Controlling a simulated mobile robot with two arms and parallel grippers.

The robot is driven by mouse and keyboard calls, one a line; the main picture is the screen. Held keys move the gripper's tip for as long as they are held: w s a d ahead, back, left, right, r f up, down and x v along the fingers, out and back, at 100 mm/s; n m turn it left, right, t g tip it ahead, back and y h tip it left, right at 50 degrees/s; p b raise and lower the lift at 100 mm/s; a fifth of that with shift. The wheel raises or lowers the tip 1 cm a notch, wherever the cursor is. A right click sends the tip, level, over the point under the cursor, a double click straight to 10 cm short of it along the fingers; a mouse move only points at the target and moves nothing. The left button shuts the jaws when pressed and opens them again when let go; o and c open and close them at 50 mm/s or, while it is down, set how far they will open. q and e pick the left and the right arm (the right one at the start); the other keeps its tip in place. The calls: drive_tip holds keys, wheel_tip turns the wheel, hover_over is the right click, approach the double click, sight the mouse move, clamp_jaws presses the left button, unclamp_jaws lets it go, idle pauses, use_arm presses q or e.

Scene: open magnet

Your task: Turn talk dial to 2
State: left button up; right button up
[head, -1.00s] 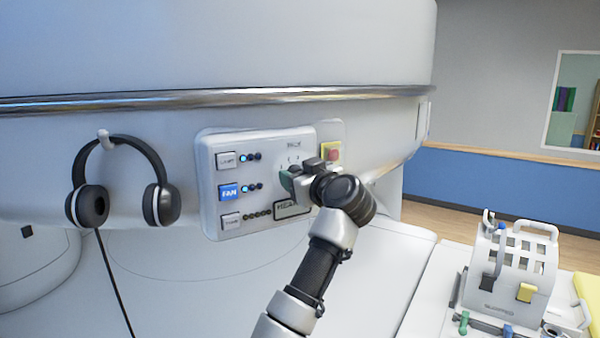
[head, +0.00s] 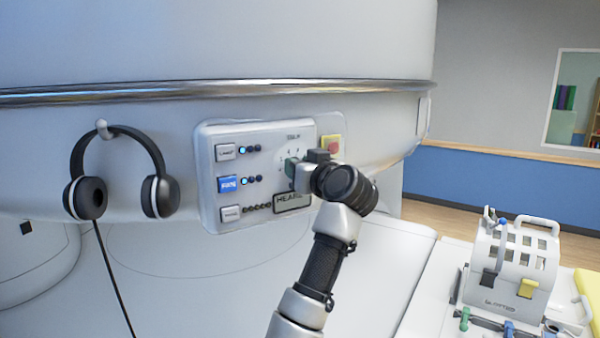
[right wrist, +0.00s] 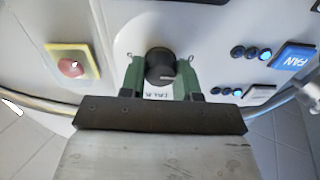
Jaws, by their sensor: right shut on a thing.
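The talk dial (right wrist: 161,64) is a dark round knob with a pale pointer line on the white control panel (head: 211,165). In the right wrist view it sits between the two green fingertips of my right gripper (right wrist: 160,76), which is shut on it. The upside-down dial label (right wrist: 158,95) shows below the knob there. In the head view my right gripper (head: 297,172) reaches the panel from the lower right and hides the dial, leaving some scale marks visible above it. The exact dial number is too small to read. My left gripper is not in view.
A red button on a yellow plate (head: 331,147) is close right of my gripper. A blue FAN button (head: 228,184) and rows of small lamps are to the left. Headphones (head: 117,170) hang further left. A white slotted coil (head: 511,262) stands at lower right.

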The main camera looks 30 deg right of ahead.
drive_tip(key=shift+d+f+m+p, duration=0.1)
drive_tip(key=shift+m+p, duration=0.35)
drive_tip(key=shift+m, duration=2.85)
drive_tip(key=shift+d+m+p, duration=0.1)
drive_tip(key=shift+m+p, duration=0.3)
drive_tip(key=shift+m, duration=2.9)
drive_tip(key=o, duration=0.9)
drive_tip(key=shift+s, duration=0.1)
